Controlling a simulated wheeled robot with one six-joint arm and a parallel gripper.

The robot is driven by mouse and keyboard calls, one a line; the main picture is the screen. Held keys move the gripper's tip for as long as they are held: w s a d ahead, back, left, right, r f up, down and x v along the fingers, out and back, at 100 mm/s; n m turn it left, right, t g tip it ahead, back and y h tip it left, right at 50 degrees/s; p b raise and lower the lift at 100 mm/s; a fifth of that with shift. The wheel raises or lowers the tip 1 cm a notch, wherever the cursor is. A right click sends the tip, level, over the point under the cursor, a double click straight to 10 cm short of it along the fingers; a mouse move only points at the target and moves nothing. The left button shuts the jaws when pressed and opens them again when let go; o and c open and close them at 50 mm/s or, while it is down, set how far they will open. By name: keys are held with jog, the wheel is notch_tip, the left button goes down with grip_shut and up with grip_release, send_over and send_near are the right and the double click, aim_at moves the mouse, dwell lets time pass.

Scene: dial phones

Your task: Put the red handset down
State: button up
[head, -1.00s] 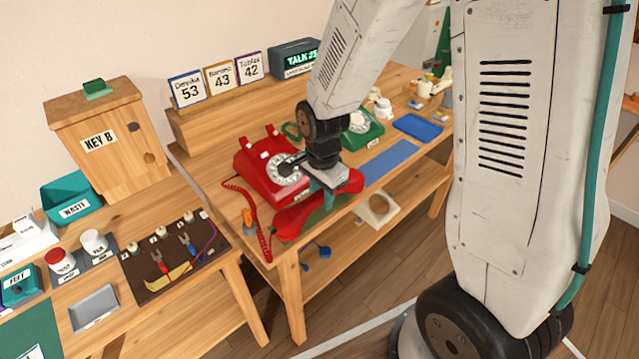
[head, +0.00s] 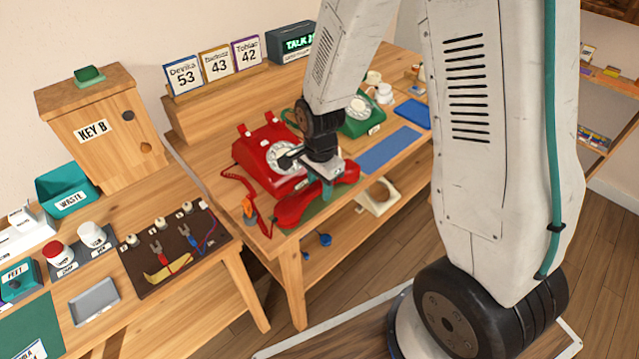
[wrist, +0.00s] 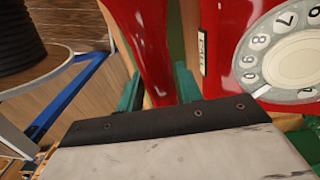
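The red handset (head: 315,196) lies level along the front of the red dial phone (head: 268,157), over a green mat (head: 325,212) near the table's front edge. It appears to rest there, though its underside is hidden. My gripper (head: 327,188) points down over the middle of the handset. In the wrist view, the teal fingers stand on either side of the handset (wrist: 150,45), and a narrow strip of wood shows between the left finger and the handset. The gripper looks slightly open around it. The phone's dial (wrist: 285,50) is close on the right.
A blue mat (head: 388,150) and a green phone (head: 360,112) are to the right. A board with cables (head: 172,250) lies on the left table. A low shelf (head: 350,222) sits below.

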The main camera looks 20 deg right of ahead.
aim_at(320, 184)
jog(key=shift+o, duration=0.9)
notch_tip(320, 184, up, 13)
jog(key=s+d+r+n, duration=0.1)
jog(key=s+r+n, duration=0.6)
jog(key=s, duration=0.4)
jog(key=s+d+r+n+t, duration=0.1)
jog(key=s+d+r+n, duration=0.1)
jog(key=s+r+n, duration=0.5)
jog(key=s, duration=0.4)
jog(key=shift+r, duration=0.2)
jog(key=shift+o, duration=0.4)
dwell(1.3)
